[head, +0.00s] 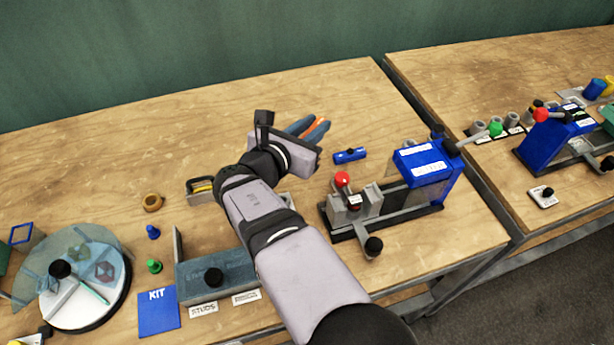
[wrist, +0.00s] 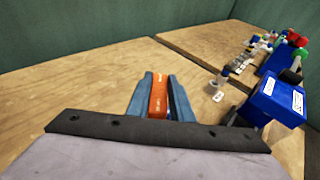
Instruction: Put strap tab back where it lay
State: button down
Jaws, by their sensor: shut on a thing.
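My gripper (head: 312,130) is shut on an orange tab with pale marks, which I take to be the strap tab (head: 317,127). In the wrist view the strap tab (wrist: 158,95) lies lengthwise between the two blue-grey fingers (wrist: 158,98). My gripper is over the back middle of the near wooden table (head: 120,95). Its height above the wood is hard to tell. The near end of the tab is hidden behind the gripper body in the wrist view.
Right of my gripper are a small blue piece (head: 349,155) and a blue press (head: 425,165) with a red knob. A grey box (head: 213,277), a blue KIT mat (head: 158,312) and a round turntable (head: 85,312) stand at front left. The back left is clear.

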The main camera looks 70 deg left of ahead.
jog(key=shift+s+a+f, duration=0.15)
jog(key=shift+s+f, duration=0.05)
jog(key=shift+f, duration=1.55)
jog(key=shift+s+a+f, duration=0.15)
jog(key=shift+s+f, duration=0.1)
jog(key=shift+f, duration=1.45)
jog(key=shift+s+a+f, duration=0.15)
jog(key=shift+s+f, duration=0.05)
jog(key=shift+f, duration=1.55)
jog(key=shift+f+b, duration=0.35)
jog(key=shift+b, duration=0.15)
jog(key=shift+f, duration=0.1)
